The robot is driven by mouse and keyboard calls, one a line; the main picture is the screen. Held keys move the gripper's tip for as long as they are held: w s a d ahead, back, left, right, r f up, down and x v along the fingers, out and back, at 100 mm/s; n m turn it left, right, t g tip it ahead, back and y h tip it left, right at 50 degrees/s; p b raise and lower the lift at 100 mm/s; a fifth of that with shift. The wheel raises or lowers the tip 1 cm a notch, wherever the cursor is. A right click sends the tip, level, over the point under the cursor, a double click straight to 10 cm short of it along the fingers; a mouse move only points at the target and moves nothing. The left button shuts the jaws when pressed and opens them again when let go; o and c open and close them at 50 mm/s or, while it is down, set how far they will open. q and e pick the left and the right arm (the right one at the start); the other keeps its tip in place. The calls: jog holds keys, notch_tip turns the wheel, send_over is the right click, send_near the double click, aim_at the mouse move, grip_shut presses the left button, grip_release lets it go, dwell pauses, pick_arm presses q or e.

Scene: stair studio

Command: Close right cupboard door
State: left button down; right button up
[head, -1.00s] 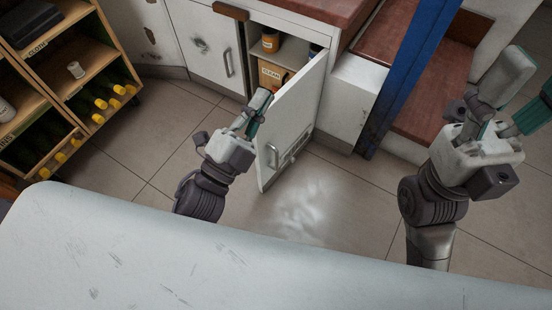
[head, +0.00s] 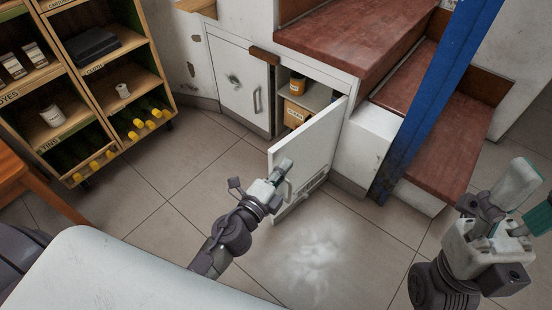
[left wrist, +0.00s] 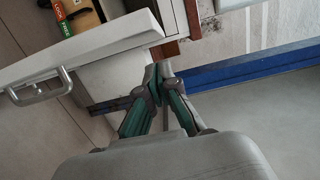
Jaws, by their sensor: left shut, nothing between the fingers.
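The right cupboard door (head: 312,138) is a white panel that stands open, swung out from the cupboard under the red-topped steps. In the left wrist view the door (left wrist: 95,43) crosses the upper left, with its metal handle (left wrist: 40,90) on the near face. My left gripper (head: 284,168) is shut and empty in front of the door's outer face. Its fingertips (left wrist: 158,80) show just below the door, right of the handle; I cannot tell whether they touch it. My right gripper (head: 518,195) is open and empty at the far right, away from the door.
The left cupboard door (head: 238,85) is shut. An orange jar (head: 297,84) and a box (head: 294,115) stand inside the open cupboard. A blue post (head: 425,100) stands right of it. A wooden shelf (head: 160,85) is at left.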

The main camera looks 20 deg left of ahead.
aim_at(275, 161)
pick_arm(q)
jog(key=shift+w+a, duration=0.3)
jog(key=shift+a, duration=0.3)
jog(key=shift+w+a, duration=0.25)
jog(key=shift+a, duration=0.35)
jog(key=shift+a, duration=0.2)
